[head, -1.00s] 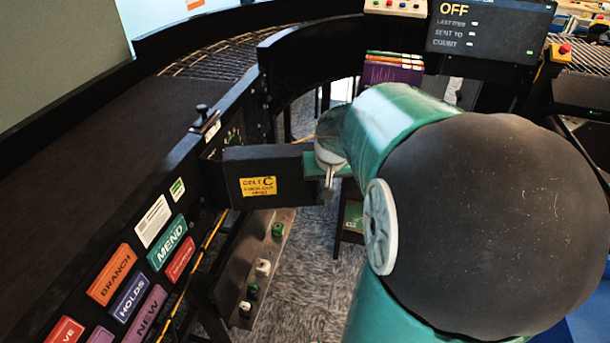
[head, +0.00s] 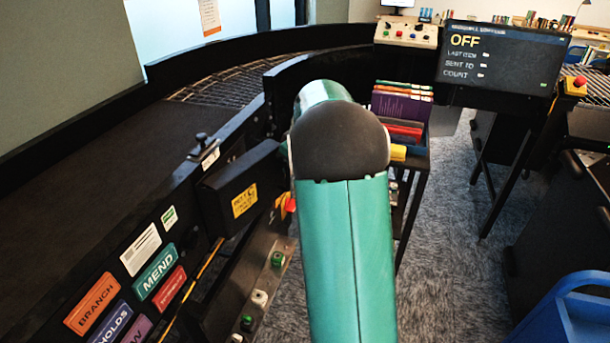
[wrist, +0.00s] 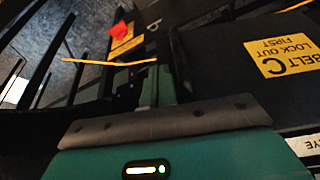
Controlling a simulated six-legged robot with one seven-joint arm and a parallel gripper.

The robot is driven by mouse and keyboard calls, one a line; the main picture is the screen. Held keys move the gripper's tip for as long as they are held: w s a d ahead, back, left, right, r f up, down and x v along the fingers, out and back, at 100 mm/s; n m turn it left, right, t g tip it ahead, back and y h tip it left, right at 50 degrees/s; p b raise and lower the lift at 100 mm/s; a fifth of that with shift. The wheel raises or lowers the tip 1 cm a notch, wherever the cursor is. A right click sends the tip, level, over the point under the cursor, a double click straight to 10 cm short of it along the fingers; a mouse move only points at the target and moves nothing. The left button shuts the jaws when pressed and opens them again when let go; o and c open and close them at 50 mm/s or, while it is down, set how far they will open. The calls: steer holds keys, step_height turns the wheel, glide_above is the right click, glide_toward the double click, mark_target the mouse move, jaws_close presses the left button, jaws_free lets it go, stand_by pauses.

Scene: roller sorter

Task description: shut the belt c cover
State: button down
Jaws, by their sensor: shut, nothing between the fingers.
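The belt C cover (head: 230,196) is a black panel with a yellow lock-out label. In the head view it stands at an angle out from the dark side of the sorter, its far end partly behind my arm. In the wrist view the cover (wrist: 225,62) fills the right side, its label upside down. My gripper (wrist: 157,72) is shut and empty, its fingers beside the cover's edge. I cannot tell whether they touch it. In the head view my own arm hides the gripper.
A control strip (head: 262,285) with several buttons lies below the cover. A cart with books (head: 402,103) stands just right of my arm. An OFF screen (head: 495,55) is at the back right. Carpet shows open at right, with a blue chair-like thing (head: 575,310) near the corner.

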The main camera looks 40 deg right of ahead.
steer(key=w+a+n+y, duration=0.1)
steer(key=w+a+n, duration=0.1)
steer(key=w, duration=0.5)
steer(key=shift+a+n+g, duration=0.3)
steer(key=shift+n, duration=0.5)
steer(key=shift+a, duration=0.1)
steer(key=shift+r, duration=0.15)
steer(key=v, duration=1.3)
steer(key=shift+s+d+r, duration=0.2)
steer(key=shift+s+d, duration=0.05)
steer(key=shift+d, duration=0.1)
